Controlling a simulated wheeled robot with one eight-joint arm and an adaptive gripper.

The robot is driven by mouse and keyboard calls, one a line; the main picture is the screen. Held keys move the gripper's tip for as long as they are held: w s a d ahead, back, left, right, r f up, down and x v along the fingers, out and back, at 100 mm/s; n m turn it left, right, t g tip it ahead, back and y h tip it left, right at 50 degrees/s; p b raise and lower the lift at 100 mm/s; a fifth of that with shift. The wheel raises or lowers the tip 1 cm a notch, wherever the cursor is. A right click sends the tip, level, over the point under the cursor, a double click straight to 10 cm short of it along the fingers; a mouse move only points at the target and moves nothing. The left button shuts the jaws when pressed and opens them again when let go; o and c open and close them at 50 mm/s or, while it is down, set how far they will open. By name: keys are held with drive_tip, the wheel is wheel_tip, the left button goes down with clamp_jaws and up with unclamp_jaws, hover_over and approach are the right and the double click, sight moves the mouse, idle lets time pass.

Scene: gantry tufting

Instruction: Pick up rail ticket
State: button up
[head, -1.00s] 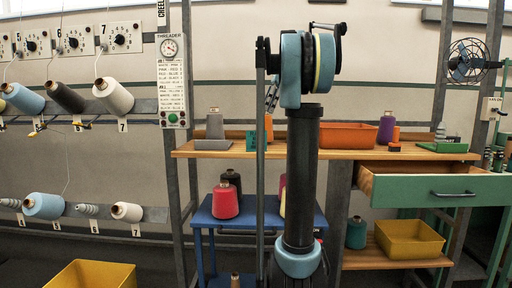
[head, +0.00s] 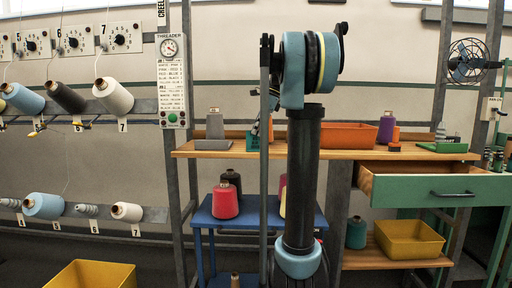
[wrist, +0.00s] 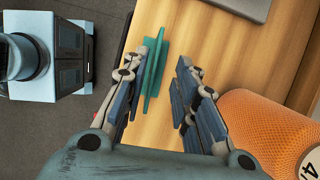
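A teal-green, narrow ridged piece, apparently the rail ticket (wrist: 153,75), lies on the wooden shelf top in the wrist view. It sits between my fingers, close along the left one; I cannot tell whether they touch. In the head view a small green piece (head: 252,142) shows on the shelf just below my gripper (head: 258,128), partly hidden by it. In the wrist view my gripper (wrist: 168,68) is open, its two fingers apart, with bare wood between the green piece and the right finger.
An orange mesh-textured cone (wrist: 265,125) stands close right of my gripper. A grey object (wrist: 240,8) lies beyond. The shelf edge drops off at left. On the wooden top (head: 400,152) are a grey cone (head: 215,127), an orange tray (head: 348,135) and a purple cone (head: 386,128).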

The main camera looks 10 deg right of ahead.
sight(250, 150)
drive_tip(key=shift+s+x, duration=0.15)
drive_tip(key=shift+x, duration=1.25)
drive_tip(key=shift+s+x, duration=0.2)
drive_tip(key=shift+x, duration=1.15)
drive_tip(key=shift+c, duration=0.3)
clamp_jaws()
